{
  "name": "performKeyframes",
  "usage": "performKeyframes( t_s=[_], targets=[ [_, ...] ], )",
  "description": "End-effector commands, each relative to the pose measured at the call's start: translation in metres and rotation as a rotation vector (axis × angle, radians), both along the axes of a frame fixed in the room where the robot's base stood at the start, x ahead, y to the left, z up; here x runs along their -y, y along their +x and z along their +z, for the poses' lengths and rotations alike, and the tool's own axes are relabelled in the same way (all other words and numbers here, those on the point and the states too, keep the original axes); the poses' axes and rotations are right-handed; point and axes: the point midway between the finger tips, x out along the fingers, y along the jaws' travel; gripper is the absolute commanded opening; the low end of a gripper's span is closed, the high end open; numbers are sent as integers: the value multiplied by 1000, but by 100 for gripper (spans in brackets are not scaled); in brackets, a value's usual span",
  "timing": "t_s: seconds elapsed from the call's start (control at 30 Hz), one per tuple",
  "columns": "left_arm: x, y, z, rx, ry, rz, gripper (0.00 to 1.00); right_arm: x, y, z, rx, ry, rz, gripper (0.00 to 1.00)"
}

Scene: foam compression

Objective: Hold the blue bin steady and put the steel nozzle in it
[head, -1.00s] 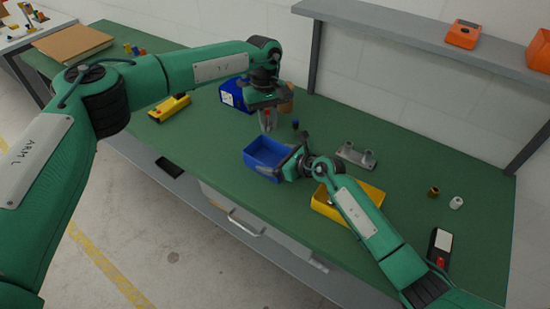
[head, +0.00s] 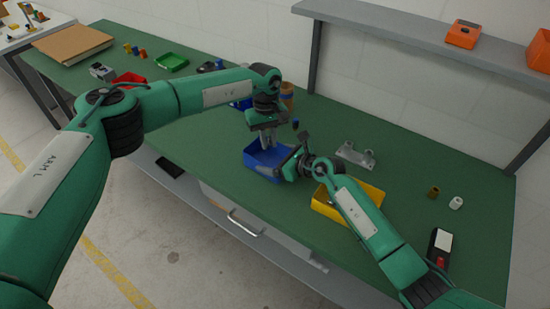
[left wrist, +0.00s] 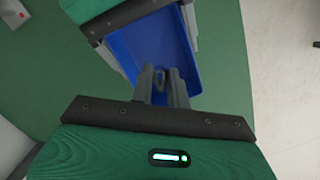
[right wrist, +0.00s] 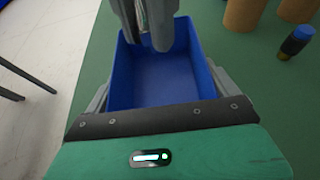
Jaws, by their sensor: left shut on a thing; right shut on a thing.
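The blue bin (head: 256,164) sits on the green bench near its front edge. My right gripper (head: 287,161) is shut on the bin from the right, with a finger along each side, as the right wrist view (right wrist: 165,80) shows. My left gripper (head: 268,141) points down over the bin, its fingertips at or just above the opening. In the left wrist view it is shut on a small grey metal piece, seemingly the steel nozzle (left wrist: 158,79), mostly hidden between the fingers. The part of the bin floor that shows is bare.
A yellow bin (head: 325,207) stands right of the blue one, partly under my right arm. A grey fixture (head: 355,156) and a dark blue-capped bottle (head: 295,124) stand behind. Brown cylinders (right wrist: 245,12) are near the bottle.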

Motion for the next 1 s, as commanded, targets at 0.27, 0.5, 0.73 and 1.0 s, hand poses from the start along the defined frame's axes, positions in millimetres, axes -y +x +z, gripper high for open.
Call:
performKeyframes(
  t_s=[0.27, 0.5, 0.73, 1.0],
  targets=[
    [0, 0, -20, -1, 0, 0, 0, 0, 0, 0, -1, -1, 0, 66],
    [0, 0, -35, 0, 0, 1, 0, 0, 0, 0, -1, -1, 0, 66],
    [0, 0, -39, 0, 0, 0, 0, 0, 0, 0, -1, -1, 0, 66],
    [0, 0, -39, 0, 0, 0, 42, 0, 0, -1, -1, -1, 0, 66]
  ],
)
